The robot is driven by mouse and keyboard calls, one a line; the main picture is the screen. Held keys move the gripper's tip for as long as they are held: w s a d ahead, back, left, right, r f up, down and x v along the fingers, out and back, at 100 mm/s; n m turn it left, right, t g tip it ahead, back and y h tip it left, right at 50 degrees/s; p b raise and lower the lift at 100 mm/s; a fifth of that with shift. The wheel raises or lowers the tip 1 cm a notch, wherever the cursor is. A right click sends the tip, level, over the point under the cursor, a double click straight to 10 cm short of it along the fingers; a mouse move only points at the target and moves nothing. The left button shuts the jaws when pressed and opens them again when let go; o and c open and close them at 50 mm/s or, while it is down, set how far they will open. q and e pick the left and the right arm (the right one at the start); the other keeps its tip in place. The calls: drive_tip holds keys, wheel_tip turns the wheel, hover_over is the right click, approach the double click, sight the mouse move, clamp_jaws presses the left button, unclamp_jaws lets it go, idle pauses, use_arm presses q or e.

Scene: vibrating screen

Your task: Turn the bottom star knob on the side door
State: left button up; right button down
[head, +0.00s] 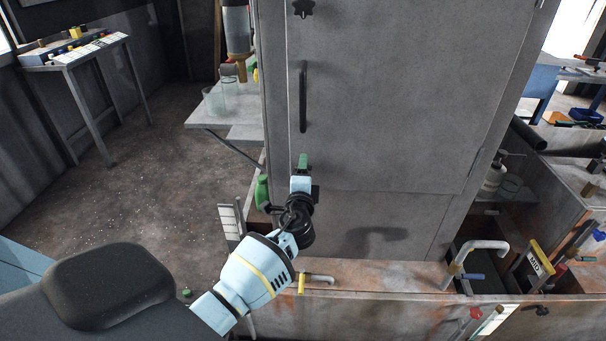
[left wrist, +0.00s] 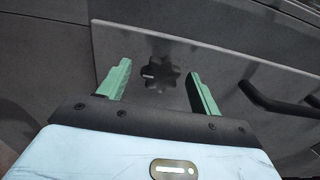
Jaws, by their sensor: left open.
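The bottom star knob (left wrist: 161,76) is dark and lobed, with a small light mark, and sits on the grey side door (left wrist: 215,66). In the left wrist view it appears between the two green fingers of my left gripper (left wrist: 159,70), with a gap on either side. The gripper is open and holds nothing. In the head view my left gripper (head: 303,162) is at the lower left of the door (head: 400,90) and hides the bottom knob. I cannot tell how far the fingertips are from the door face. My right gripper is not in view.
A dark bar handle (head: 303,97) stands out from the door above my gripper, and another star knob (head: 303,8) is at the top. A green bottle (head: 262,193) is just left of my gripper. A rusty ledge (head: 370,275) with pipes runs below. Open floor lies left.

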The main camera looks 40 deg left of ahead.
use_arm(q)
drive_tip(key=shift+s, duration=0.1)
drive_tip(key=v, duration=0.7)
drive_tip(key=shift+s+d, duration=0.2)
drive_tip(key=shift+s, duration=0.1)
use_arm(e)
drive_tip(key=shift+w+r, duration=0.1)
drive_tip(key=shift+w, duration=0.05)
